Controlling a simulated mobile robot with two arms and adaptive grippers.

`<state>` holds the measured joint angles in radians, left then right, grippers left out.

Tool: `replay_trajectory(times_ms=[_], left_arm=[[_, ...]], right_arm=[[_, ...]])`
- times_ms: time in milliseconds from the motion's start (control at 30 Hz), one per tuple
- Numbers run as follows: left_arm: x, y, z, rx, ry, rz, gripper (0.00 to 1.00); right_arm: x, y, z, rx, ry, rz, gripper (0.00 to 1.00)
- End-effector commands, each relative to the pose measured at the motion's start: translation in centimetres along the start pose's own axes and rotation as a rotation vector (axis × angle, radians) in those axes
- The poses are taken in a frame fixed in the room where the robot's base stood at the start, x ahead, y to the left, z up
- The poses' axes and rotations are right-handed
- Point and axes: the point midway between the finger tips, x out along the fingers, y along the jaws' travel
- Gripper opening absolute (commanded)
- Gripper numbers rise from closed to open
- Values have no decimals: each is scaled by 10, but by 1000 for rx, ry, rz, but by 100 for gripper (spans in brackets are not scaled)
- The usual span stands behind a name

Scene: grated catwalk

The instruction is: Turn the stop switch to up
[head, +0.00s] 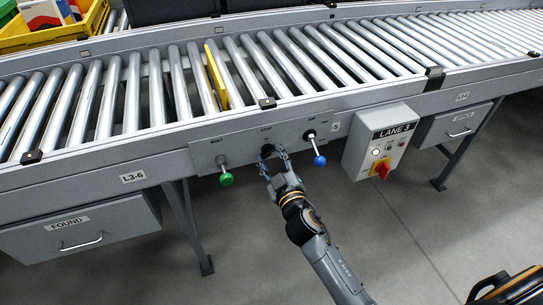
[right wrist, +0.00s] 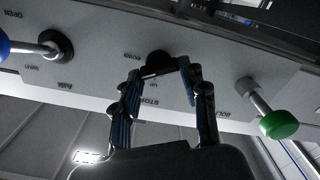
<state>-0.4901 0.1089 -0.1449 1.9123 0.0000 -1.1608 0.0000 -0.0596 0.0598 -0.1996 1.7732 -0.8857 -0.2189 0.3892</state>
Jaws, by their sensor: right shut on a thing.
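The stop switch (head: 266,150) is the middle one of three on a grey panel (head: 240,146) on the conveyor's side. In the right wrist view its black base (right wrist: 158,62) shows, with a "STOP" label near it, picture upside down. My right gripper (head: 272,163) is at this switch, shut on its lever. In the right wrist view the two fingers (right wrist: 160,82) reach up on either side below the base. The fingers hide most of the lever, so its exact position is hard to tell.
A green-tipped lever (head: 226,178) is left of my right gripper and a blue-tipped lever (head: 319,160) right of it, both close. The LANE 3 box (head: 392,133) with a red knob (head: 383,170) juts out further right. Drawers (head: 80,230) hang under the roller conveyor.

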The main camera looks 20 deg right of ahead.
Motion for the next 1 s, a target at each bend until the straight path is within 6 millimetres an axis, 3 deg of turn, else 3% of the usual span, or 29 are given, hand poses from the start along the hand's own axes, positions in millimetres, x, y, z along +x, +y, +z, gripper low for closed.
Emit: replay_trajectory(times_ms=[533,1000], left_arm=[[19,2,15,1,-23,3,53],[26,2,17,2,-23,3,53]], right_arm=[[0,-2,0,-519,1,0,12],[0,-4,1,-902,1,-1,12]])
